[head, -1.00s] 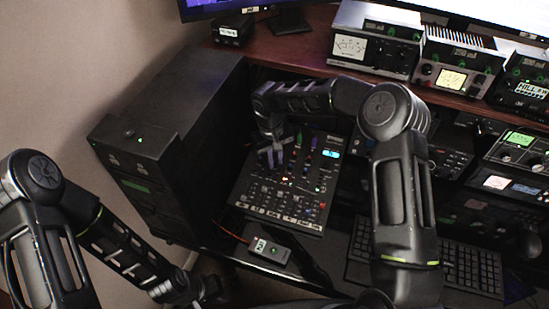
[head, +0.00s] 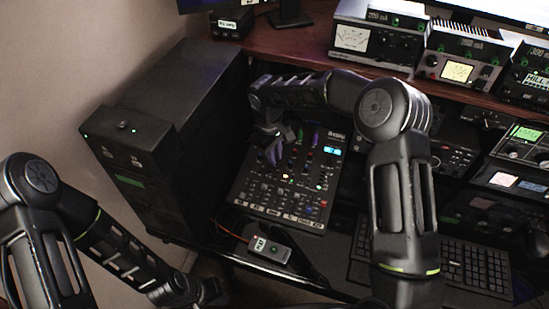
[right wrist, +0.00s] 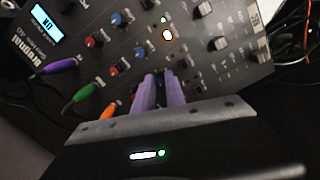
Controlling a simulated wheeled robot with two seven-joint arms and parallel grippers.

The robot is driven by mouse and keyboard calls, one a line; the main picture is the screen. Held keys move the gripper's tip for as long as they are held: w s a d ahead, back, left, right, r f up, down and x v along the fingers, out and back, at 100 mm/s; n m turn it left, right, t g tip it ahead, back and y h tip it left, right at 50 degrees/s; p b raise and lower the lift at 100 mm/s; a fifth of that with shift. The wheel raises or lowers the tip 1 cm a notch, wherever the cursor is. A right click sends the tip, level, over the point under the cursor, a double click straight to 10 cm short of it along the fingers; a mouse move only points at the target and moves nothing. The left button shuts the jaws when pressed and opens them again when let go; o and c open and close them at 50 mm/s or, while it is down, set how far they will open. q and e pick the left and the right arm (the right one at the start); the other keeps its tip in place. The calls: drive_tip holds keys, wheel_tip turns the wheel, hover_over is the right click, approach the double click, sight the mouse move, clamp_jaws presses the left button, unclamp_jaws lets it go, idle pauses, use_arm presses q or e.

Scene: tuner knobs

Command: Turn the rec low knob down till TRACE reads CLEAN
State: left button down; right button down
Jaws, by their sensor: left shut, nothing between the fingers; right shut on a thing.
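The black mixer (head: 240,196) lies on the desk, with rows of small knobs and a lit blue display (head: 334,150). My right gripper (head: 272,154) reaches down to its upper left part. In the right wrist view my right gripper's purple fingers (right wrist: 154,92) are shut on a small knob, which they hide. I cannot read its label. Red knobs (right wrist: 93,40) and blue knobs stand near the fingers. My left gripper (head: 212,291) is shut and empty, low at the left, away from the mixer. I cannot make out a TRACE reading.
Purple (right wrist: 58,67), green (right wrist: 86,93) and orange plugs stand up from the mixer close to my right fingers. A small grey box (head: 270,249) lies before the mixer. A black cabinet (head: 190,110) stands left; a keyboard (head: 475,270) lies right.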

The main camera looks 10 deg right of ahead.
drive_tip(key=shift+n+b, duration=0.55)
drive_tip(key=shift+n, duration=1.45)
drive_tip(key=c, duration=1.4)
unclamp_jaws()
drive_tip(key=shift+r, duration=0.1)
drive_tip(key=shift+s+a+r+b, duration=0.1)
drive_tip(key=shift+a+r+b, duration=0.1)
drive_tip(key=shift+r, duration=1.05)
drive_tip(key=shift+s+a+r+b, duration=0.1)
drive_tip(key=shift+r+b, duration=0.15)
drive_tip(key=shift+r, duration=1.05)
drive_tip(key=shift+a+r+b, duration=0.15)
drive_tip(key=shift+r+b, duration=0.05)
drive_tip(key=shift+r, duration=1.05)
